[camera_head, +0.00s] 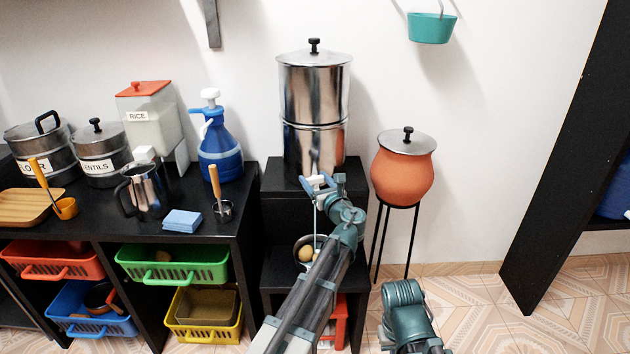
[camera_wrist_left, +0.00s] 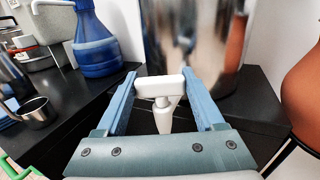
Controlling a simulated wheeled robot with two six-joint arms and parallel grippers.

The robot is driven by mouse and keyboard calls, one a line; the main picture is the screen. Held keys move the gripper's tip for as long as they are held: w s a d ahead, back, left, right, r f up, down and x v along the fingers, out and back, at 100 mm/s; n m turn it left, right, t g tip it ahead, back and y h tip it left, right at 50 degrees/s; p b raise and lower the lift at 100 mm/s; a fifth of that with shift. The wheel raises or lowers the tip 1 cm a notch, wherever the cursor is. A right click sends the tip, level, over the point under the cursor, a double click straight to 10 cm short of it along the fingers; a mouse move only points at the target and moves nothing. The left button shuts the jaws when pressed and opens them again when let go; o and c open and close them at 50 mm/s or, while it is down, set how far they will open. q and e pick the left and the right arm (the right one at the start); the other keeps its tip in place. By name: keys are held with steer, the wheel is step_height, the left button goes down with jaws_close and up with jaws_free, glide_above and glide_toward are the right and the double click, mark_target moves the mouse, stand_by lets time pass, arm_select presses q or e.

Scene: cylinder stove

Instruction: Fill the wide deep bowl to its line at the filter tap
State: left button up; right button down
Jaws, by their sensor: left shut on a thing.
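The steel filter cylinder (camera_head: 315,95) stands on a black stand, with its white tap (camera_head: 309,183) low on the front. My left gripper (camera_head: 322,184) is at the tap, and in the left wrist view its blue fingers (camera_wrist_left: 160,95) are shut on the tap's white handle (camera_wrist_left: 160,86). A thin pale vertical streak, like running water, drops from the tap into a bowl (camera_head: 297,246) on the lower step. My left arm hides much of the bowl. A tan round patch shows in it; the line and water level cannot be made out.
A clay pot (camera_head: 403,178) on a thin stand is right of the filter. The black counter (camera_head: 180,232) at left holds a blue sprayer (camera_head: 219,145), a steel jug (camera_head: 147,190), a ladle (camera_head: 222,210) and blue cloths (camera_head: 182,221). A red stool (camera_head: 341,322) is below.

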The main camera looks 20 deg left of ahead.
arm_select(q)
steer(key=n+g+y, duration=0.2)
steer(key=g, duration=0.1)
steer(key=n+g+y, duration=0.1)
steer(key=n+y, duration=0.1)
steer(key=shift+w+d+g, duration=0.1)
steer(key=shift+w+g, duration=0.15)
steer(key=shift+g, duration=0.15)
steer(key=shift+s+n+g+y, duration=0.15)
steer(key=shift+n+g+y, duration=0.45)
steer(key=shift+n+g, duration=0.45)
steer(key=shift+s+g, duration=0.1)
steer(key=shift+g, duration=0.35)
steer(key=o, duration=1.4)
